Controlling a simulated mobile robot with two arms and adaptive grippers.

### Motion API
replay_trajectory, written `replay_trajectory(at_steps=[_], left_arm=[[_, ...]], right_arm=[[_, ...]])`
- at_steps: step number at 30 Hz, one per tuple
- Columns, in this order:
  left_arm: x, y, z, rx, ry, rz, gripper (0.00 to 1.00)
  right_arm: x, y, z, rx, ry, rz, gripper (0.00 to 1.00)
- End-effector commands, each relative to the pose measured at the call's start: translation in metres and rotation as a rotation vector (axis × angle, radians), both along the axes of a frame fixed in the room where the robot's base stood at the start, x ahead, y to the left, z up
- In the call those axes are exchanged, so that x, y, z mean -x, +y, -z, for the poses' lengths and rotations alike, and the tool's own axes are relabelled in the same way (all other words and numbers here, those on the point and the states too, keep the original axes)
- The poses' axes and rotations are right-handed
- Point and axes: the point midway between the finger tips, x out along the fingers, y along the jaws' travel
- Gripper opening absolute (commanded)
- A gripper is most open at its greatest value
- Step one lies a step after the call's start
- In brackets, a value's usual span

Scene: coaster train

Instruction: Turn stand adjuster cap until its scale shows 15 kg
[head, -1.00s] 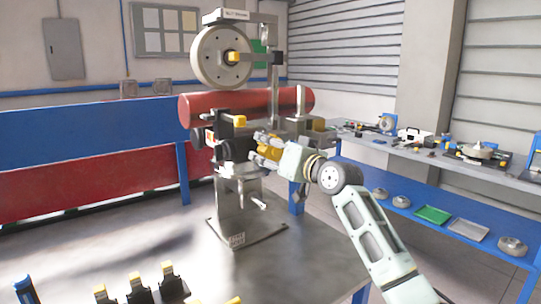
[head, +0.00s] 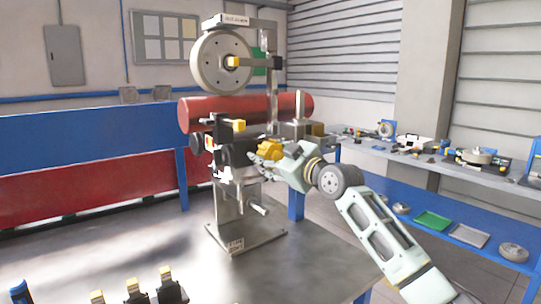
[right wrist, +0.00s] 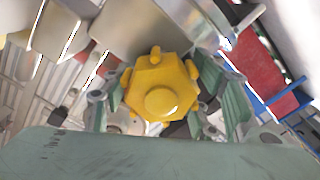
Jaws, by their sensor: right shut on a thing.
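The stand (head: 229,205) is a grey metal post on a square base plate on the table, with a large grey wheel (head: 222,62) at its top. A yellow lobed cap (head: 271,150) is on the right side of the stand's middle. In the right wrist view the cap (right wrist: 160,88) faces the camera, between the green fingers of my right gripper (right wrist: 168,98). This gripper is shut on the cap, reaching it from the right in the head view. No scale reading is legible. My left gripper is out of view.
A red cylinder (head: 240,110) lies behind the stand. Several black pieces with yellow tops (head: 170,285) stand at the table's front edge. A workbench (head: 365,145) with tools and trays runs along the right. The table (head: 130,245) left of the stand is clear.

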Motion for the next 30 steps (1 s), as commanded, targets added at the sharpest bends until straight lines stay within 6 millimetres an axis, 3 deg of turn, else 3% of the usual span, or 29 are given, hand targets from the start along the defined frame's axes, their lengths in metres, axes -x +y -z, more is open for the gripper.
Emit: replay_trajectory(at_steps=[30], left_arm=[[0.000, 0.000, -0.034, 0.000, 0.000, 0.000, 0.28]], right_arm=[[-0.001, -0.001, -0.003, 0.773, -0.552, -0.001, 0.28]])
